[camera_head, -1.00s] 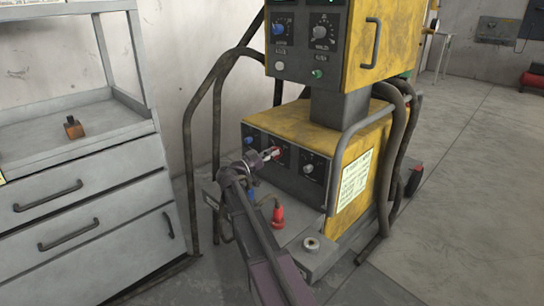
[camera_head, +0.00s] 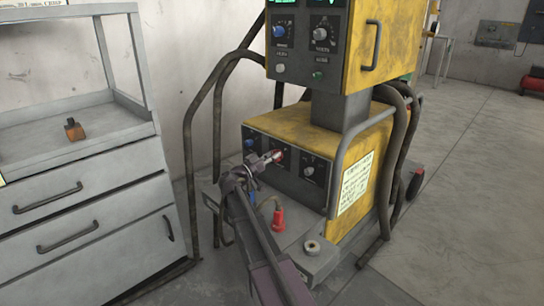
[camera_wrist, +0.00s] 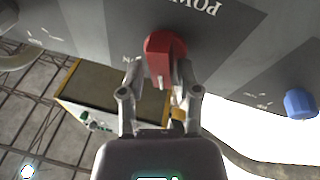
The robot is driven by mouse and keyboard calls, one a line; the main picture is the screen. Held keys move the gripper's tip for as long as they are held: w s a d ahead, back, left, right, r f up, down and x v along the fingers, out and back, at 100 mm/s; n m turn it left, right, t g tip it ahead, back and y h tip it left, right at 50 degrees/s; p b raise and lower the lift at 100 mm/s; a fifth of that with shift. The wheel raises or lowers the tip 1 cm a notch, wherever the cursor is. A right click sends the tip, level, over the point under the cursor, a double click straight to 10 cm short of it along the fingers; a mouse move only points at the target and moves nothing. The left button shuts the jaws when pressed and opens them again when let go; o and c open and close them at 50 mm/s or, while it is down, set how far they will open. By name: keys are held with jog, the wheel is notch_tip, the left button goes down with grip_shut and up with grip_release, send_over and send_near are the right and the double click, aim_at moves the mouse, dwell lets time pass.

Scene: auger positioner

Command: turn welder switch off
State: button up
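The fingers are spread and small gaps seem to show beside the knob; firm contact cannot be made out. In the head view my gripper (camera_head: 267,158) reaches the panel from the lower left and partly covers the red switch (camera_head: 279,154).
A red connector (camera_head: 278,219) stands below. Cables loop at the left, and a grey drawer cabinet (camera_head: 90,215) stands farther left.

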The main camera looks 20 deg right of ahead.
jog(key=shift+w+m, duration=0.1)
jog(key=shift+m, duration=0.3)
